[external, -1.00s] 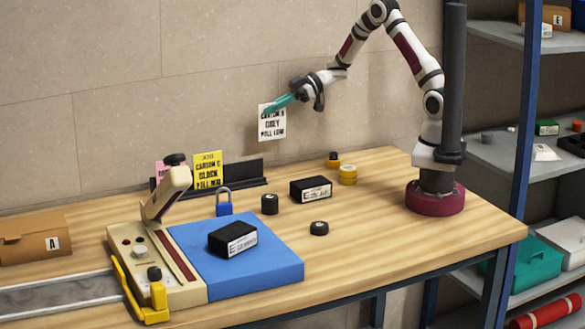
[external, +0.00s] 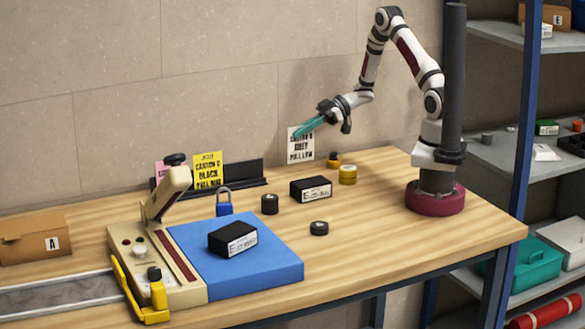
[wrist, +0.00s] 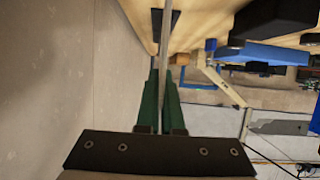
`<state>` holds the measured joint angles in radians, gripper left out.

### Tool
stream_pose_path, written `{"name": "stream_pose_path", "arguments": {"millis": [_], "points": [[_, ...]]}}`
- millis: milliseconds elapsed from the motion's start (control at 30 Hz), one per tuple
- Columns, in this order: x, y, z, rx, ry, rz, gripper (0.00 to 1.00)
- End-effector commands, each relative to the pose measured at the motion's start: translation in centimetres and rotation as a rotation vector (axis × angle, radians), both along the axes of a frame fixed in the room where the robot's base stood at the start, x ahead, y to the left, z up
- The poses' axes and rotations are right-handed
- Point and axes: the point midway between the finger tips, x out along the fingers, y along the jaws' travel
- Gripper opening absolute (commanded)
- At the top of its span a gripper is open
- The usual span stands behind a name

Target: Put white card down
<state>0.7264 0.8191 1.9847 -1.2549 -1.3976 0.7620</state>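The white card (external: 301,144) with black print is held upright in the air, above the back of the table near the wall. My gripper (external: 304,128) has teal fingers and is shut on the card's upper part. In the wrist view the green fingers (wrist: 161,105) are close together, with the card (wrist: 167,40) showing edge-on as a thin pale strip between them. A dark card rack (external: 240,173) stands on the table to the left of the card. It holds a yellow card (external: 207,170) and a pink card (external: 161,170), partly hidden behind the press lever.
A press (external: 155,255) with a raised lever and a blue pad (external: 270,265) bearing a black box (external: 232,238) fill the front left. A blue padlock (external: 223,207), black rolls (external: 270,204), another black box (external: 310,189) and yellow rolls (external: 347,175) stand mid-table.

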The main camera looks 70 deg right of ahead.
Motion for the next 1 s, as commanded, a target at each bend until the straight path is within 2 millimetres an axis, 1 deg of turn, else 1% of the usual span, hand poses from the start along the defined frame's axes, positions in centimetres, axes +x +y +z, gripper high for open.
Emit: {"name": "stream_pose_path", "arguments": {"millis": [33,100,167,500,567,600,700,933,1000], "points": [[0.0,0.1,-1.2,0.004,0.004,0.000,0.00],[0.0,0.1,-2.5,0.004,0.004,-0.001,0.00],[0.0,0.1,-3.2,0.003,0.003,-0.001,0.00],[0.0,0.0,-3.6,0.001,0.001,-0.001,0.00],[0.0,0.0,-3.6,0.001,0.001,0.000,0.11],[0.0,0.0,-3.6,0.001,0.001,0.000,0.18],[0.0,0.0,-3.6,0.001,0.001,0.000,0.34],[0.0,0.0,-3.6,0.001,0.001,0.000,0.34],[0.0,0.0,-3.2,0.000,0.000,0.000,0.34]]}}
